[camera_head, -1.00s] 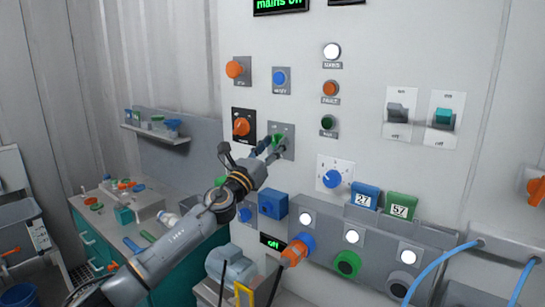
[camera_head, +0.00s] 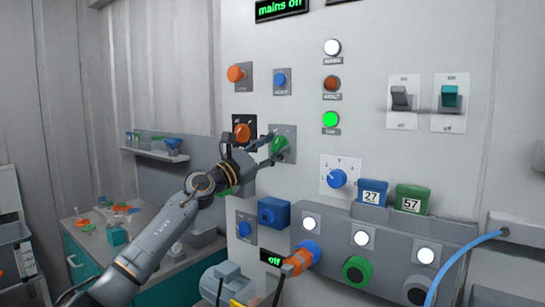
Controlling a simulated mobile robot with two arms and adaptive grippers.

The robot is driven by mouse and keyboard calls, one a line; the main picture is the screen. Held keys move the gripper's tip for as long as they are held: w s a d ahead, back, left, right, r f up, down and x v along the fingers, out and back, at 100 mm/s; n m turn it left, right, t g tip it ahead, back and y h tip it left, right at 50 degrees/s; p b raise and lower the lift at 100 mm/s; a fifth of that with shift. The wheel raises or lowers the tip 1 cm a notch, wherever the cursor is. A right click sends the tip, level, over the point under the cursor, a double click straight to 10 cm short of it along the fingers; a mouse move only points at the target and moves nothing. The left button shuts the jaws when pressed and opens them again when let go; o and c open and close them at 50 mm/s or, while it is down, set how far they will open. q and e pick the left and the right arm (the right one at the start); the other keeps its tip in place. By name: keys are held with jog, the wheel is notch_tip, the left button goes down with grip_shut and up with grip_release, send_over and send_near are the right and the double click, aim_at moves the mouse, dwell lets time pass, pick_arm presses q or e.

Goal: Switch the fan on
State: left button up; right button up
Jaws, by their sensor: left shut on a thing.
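A green knob (camera_head: 280,144) sits on a grey plate (camera_head: 291,133) on the pale panel; its label is too small to read. My left gripper (camera_head: 273,145) reaches up to it from the lower left, its fingers shut on the knob and partly covering it. A green lamp (camera_head: 330,119) to the right is lit. I cannot read which control is marked for the fan. My right gripper is not in view.
A blue dial (camera_head: 337,178) and two rocker switches (camera_head: 402,98) (camera_head: 449,97) are to the right. A grey box with lit buttons (camera_head: 381,243) juts out below. A display (camera_head: 281,9) reads "mains off".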

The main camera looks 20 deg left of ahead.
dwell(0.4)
pick_arm(q)
jog(key=o, duration=1.2)
jog(key=shift+c, duration=0.2)
jog(key=v, duration=1.2)
jog(key=shift+d+f, duration=0.1)
